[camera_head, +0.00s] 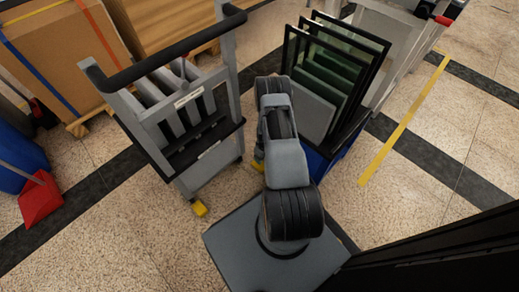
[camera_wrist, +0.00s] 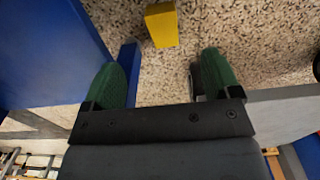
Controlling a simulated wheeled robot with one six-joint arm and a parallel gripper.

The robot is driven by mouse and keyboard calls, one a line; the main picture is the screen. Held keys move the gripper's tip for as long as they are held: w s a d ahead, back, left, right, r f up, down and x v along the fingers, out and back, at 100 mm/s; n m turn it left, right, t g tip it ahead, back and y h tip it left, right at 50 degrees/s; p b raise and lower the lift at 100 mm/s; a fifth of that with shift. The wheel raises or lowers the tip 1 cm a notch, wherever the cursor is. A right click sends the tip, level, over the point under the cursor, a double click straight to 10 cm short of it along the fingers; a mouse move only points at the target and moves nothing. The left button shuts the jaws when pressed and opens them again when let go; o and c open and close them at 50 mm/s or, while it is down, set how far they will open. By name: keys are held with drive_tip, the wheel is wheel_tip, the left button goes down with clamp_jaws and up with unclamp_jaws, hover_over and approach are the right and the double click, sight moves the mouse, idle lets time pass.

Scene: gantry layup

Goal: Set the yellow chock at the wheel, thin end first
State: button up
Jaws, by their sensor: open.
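In the wrist view a yellow chock (camera_wrist: 161,25) lies on the speckled floor, beyond my fingertips and slightly left of centre. My gripper (camera_wrist: 163,78) is open, with its green fingertips apart and only floor visible between them. A grey and dark round part, perhaps a wheel, shows partly behind the right fingertip. In the head view a yellow piece (camera_head: 258,165) is partly hidden by my arm, and another yellow piece (camera_head: 199,208) is at the front corner of the grey cart (camera_head: 187,145). I cannot tell which end of the chock is thin. My arm hides the gripper in the head view.
A rack of framed panels (camera_head: 335,75) on a blue base stands close right of my arm. Its blue side (camera_wrist: 45,60) appears left in the wrist view. A red dustpan (camera_head: 40,200) lies far left. Open floor lies right, around a yellow line (camera_head: 405,120).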

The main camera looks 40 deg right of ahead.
sight(251, 173)
idle(0.3)
wheel_tip(251, 173, down, 14)
drive_tip(key=b, duration=0.6)
drive_tip(key=shift+r+b, duration=0.1)
drive_tip(key=shift+b, duration=0.2)
drive_tip(key=shift+c, duration=0.4)
drive_tip(key=c, duration=1)
drive_tip(key=shift+w+a, duration=0.5)
drive_tip(key=shift+a, duration=0.6)
drive_tip(key=shift+w+a, duration=0.5)
drive_tip(key=shift+a, duration=0.55)
drive_tip(key=shift+w+a, duration=0.5)
drive_tip(key=shift+a, duration=0.6)
drive_tip(key=o, duration=1.1)
